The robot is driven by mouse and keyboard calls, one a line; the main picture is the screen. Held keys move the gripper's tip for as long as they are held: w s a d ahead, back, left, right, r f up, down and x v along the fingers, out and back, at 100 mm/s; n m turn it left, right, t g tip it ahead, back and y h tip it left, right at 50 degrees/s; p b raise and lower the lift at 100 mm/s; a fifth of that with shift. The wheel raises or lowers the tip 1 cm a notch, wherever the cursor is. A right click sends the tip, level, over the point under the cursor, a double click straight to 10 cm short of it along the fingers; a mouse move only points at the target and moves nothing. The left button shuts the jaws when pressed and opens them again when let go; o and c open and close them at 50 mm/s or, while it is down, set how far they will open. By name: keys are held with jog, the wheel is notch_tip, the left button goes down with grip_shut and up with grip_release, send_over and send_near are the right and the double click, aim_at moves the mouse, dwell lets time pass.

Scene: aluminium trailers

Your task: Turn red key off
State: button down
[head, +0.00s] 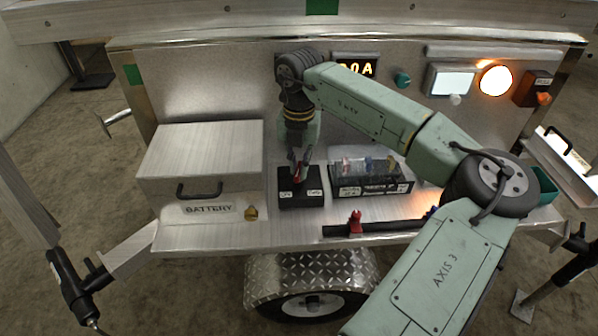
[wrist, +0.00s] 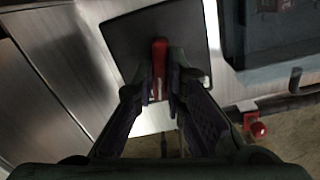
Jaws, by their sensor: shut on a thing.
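The red key (wrist: 159,54) stands on a black switch box (head: 301,194) on the trailer's metal shelf. In the head view only a little red shows between my fingertips. My gripper (head: 298,160) points down over the box, and its fingers are shut on the red key. In the wrist view my gripper (wrist: 161,90) has one dark finger on each side of the key. The box top shows in the wrist view (wrist: 190,35) as a dark square. White labels sit on the box front in the head view, too small to read.
A metal battery box (head: 205,150) stands left of the switch box. A clear-topped fuse case (head: 370,178) stands close on its right. A black bar with a red clamp (head: 355,222) lies along the front edge. Behind are a lit display (head: 355,67) and an orange lamp (head: 495,80).

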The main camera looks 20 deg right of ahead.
aim_at(299, 169)
jog(key=n+b, duration=0.3)
jog(key=n, duration=0.3)
jog(key=shift+f, duration=0.1)
jog(key=n+b, duration=0.1)
jog(key=n, duration=0.5)
dwell(0.5)
jog(key=c, duration=1.6)
grip_release()
jog(key=shift+c, duration=0.2)
notch_tip(299, 169, up, 12)
